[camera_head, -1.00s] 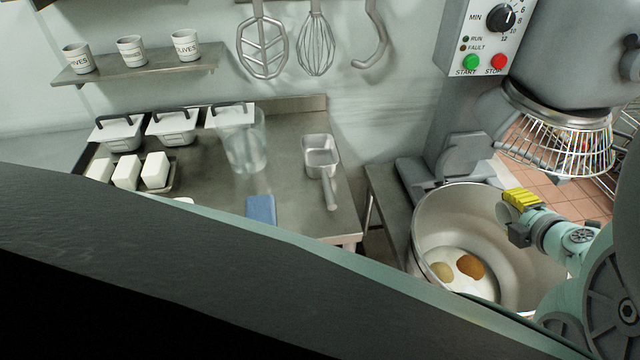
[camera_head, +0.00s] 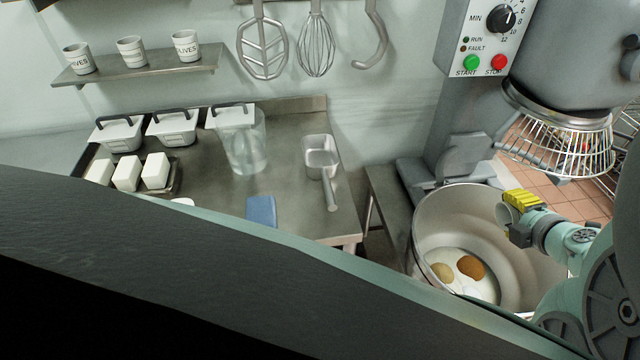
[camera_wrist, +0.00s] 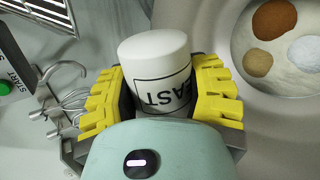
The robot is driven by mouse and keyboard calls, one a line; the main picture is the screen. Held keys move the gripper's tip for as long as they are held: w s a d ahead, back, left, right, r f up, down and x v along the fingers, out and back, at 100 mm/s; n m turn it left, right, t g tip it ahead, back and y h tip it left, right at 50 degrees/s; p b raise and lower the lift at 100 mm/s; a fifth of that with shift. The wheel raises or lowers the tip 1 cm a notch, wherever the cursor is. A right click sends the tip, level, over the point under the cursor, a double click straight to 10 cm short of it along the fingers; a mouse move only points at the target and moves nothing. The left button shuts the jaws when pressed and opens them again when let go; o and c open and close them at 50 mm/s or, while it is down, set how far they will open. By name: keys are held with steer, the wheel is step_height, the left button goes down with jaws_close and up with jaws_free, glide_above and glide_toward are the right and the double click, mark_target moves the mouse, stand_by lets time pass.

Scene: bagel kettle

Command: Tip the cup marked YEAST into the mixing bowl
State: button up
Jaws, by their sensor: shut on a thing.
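The white cup (camera_wrist: 155,52) fills the middle of the wrist view, with the letters AST readable in a black frame; the rest of its label is hidden. My gripper (camera_wrist: 163,98) is shut on it, one yellow finger on each side. A smooth closed white end faces the camera. In the head view my gripper (camera_head: 522,200) is over the right part of the mixing bowl (camera_head: 440,205), with the cup mostly hidden behind the fingers. White, tan and brown heaps lie in the bowl, which also shows in the wrist view (camera_wrist: 240,75). No falling stream is visible.
The mixer's wire guard (camera_head: 560,150) hangs just above my gripper. A steel table (camera_head: 285,200) at left holds a clear jug (camera_head: 245,145), a scoop (camera_head: 321,160), lidded tubs and a blue cloth (camera_head: 261,210). Cups stand on a wall shelf (camera_head: 140,68).

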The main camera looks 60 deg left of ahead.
steer(key=shift+w+d+f+m+g+y, duration=0.1)
steer(key=shift+w+f+m+g+y, duration=0.1)
steer(key=shift+m+g, duration=0.3)
steer(key=shift+w+f+m+g+y, duration=0.1)
steer(key=shift+w+m+g, duration=0.1)
steer(key=shift+m+g, duration=0.25)
steer(key=shift+w+f+m+g+y+b, duration=0.15)
steer(key=shift+f+m+g+y+b, duration=0.3)
steer(key=shift+m+g+b, duration=0.5)
steer(key=b, duration=0.3)
steer(key=f+m+g+y+b, duration=0.1)
steer(key=b, duration=0.2)
steer(key=shift+w+d+g, duration=0.15)
steer(key=shift+w+g, duration=0.1)
steer(key=shift+g, duration=0.05)
steer(key=b, duration=0.1)
steer(key=m+b, duration=0.1)
steer(key=shift+d+r+g+y+b, duration=0.1)
steer(key=shift+r+g+y+b, duration=0.1)
steer(key=shift+g+y+b, duration=0.15)
steer(key=shift+r, duration=0.15)
steer(key=shift+r, duration=0.1)
